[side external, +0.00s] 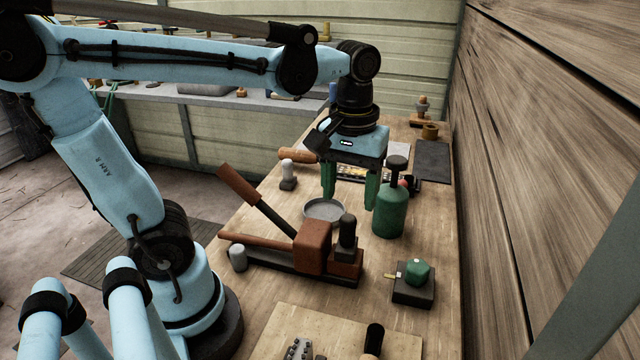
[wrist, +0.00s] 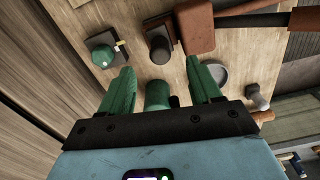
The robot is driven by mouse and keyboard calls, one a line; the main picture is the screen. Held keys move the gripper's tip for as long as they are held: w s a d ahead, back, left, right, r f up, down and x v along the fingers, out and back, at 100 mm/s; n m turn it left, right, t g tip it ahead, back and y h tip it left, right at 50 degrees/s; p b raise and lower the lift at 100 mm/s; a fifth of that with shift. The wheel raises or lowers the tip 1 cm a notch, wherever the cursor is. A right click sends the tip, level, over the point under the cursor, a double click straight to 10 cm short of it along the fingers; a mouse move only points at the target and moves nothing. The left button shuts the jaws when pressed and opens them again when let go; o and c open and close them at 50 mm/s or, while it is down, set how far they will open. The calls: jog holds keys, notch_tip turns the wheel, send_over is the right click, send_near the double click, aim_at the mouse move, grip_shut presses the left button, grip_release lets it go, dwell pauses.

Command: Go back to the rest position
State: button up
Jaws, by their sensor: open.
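My gripper (side external: 350,194) has two green fingers, spread apart with nothing between them. It hangs pointing down above the wooden workbench (side external: 269,218), over the area between a round grey dish (side external: 324,209) and a green bottle (side external: 391,212) with a dark cap. In the side view the right finger overlaps the bottle's left edge; I cannot tell whether they touch. In the wrist view the gripper (wrist: 160,80) is also open, and the bottle (wrist: 157,95) shows between the fingers, partly hidden by the gripper body. The dish (wrist: 214,73) lies beside the right finger.
A red-brown lever tool (side external: 313,247) with long handles lies in front of the dish. A green knob on a dark block (side external: 413,283) is at front right. A wooden board (side external: 290,335) lies nearest. A plank wall (side external: 540,130) bounds the right; space above the bench is mostly open.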

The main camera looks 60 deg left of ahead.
jog(key=shift+r, duration=1.15)
jog(key=shift+f, duration=0.1)
jog(key=shift+f, duration=0.65)
jog(key=f, duration=0.1)
jog(key=f+m, duration=0.1)
jog(key=shift+w+d+f, duration=0.25)
jog(key=shift+w+f, duration=0.05)
jog(key=shift+w, duration=0.05)
jog(key=w+d+m, duration=0.4)
jog(key=w+m, duration=0.1)
jog(key=m, duration=0.3)
jog(key=shift+f+m, duration=0.2)
jog(key=shift+m, duration=0.1)
jog(key=shift+s, duration=0.1)
